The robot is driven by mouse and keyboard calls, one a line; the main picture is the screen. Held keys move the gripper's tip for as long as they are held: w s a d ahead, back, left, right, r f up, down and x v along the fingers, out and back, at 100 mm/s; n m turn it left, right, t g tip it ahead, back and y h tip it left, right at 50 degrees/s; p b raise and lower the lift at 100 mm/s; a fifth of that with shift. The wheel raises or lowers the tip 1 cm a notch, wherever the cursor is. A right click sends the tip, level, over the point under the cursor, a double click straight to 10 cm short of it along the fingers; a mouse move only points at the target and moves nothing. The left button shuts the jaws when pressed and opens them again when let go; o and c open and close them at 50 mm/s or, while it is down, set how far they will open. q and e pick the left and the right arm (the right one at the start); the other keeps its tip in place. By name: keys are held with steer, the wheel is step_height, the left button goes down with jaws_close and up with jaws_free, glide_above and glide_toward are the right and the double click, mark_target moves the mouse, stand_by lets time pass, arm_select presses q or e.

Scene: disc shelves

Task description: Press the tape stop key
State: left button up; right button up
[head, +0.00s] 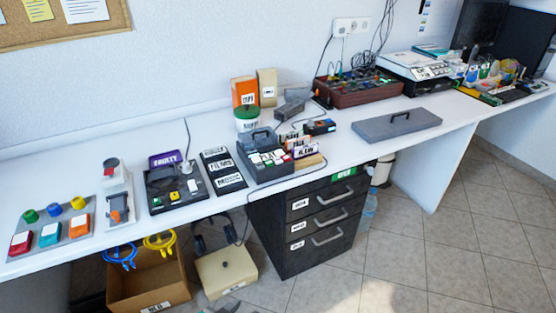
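A dark grey box-shaped device (251,165) with a raised handle and a group of white, green and red keys on top stands mid-table, and it looks like a tape recorder. Its keys (268,158) are small here, and I cannot tell which one is the stop key. A black and light grey machine (418,66) with small buttons on its front stands farther back on the right, and I cannot tell whether it holds tape keys. Neither of my grippers shows in the head view, and nothing is seen touching the keys.
The white table (350,151) runs along the wall. A button panel (52,228), a grey-white device (116,195) and a black switch panel (176,188) stand left. A flat grey case (396,124) lies right. Drawers (315,220) and a cardboard box (146,283) are below; tiled floor is open on the right.

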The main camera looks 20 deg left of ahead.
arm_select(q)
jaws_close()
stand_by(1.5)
